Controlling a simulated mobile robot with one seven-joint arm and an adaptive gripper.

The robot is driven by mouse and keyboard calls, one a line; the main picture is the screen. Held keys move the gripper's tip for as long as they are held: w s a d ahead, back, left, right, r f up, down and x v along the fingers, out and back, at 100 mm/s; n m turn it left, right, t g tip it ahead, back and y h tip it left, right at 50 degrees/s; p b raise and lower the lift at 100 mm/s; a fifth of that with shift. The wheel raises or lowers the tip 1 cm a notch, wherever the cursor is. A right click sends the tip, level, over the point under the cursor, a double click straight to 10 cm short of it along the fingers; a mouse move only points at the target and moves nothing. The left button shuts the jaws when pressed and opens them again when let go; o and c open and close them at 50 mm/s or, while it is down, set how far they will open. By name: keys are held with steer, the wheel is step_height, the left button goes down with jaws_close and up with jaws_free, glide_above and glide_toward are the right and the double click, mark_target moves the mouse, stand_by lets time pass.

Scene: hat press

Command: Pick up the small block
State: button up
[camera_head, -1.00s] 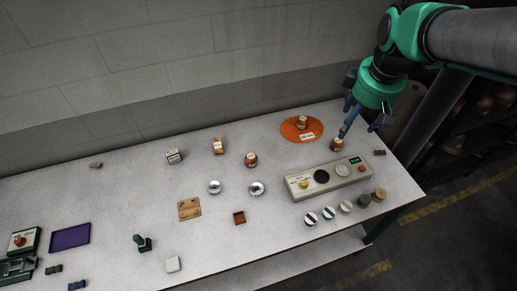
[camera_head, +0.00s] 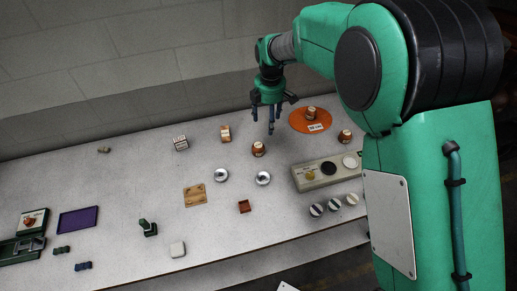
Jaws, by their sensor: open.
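Several small block-like things lie on the table, and I cannot tell which is the small block. A pale block (camera_head: 177,249) lies near the front edge. A small olive-tan piece (camera_head: 104,149) lies at the back left. A white box with dark print (camera_head: 180,142) and an orange-and-white box (camera_head: 225,133) stand at the back. My gripper (camera_head: 266,119) points down with its fingers apart and empty. It appears above the back of the table, between a brown jar (camera_head: 258,149) and an orange disc (camera_head: 298,122). Its exact height is unclear.
A jar (camera_head: 311,113) stands on the disc. A purple tray (camera_head: 78,219) lies left. My arm hides the table's right end.

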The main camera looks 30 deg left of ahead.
mark_target(258, 145)
steer(key=shift+n, duration=0.8)
steer(key=a+f, duration=0.2)
steer(key=s+a+f, duration=0.1)
steer(key=f, duration=0.1)
steer(key=shift+a, duration=0.4)
steer(key=shift+f+b, duration=0.7)
steer(key=shift+f, duration=3.6)
steer(key=shift+f, duration=0.15)
steer(key=shift+d+f+b, duration=0.2)
steer(key=shift+f+b, duration=0.45)
steer(key=shift+f, duration=1.85)
steer(key=c, duration=1.3)
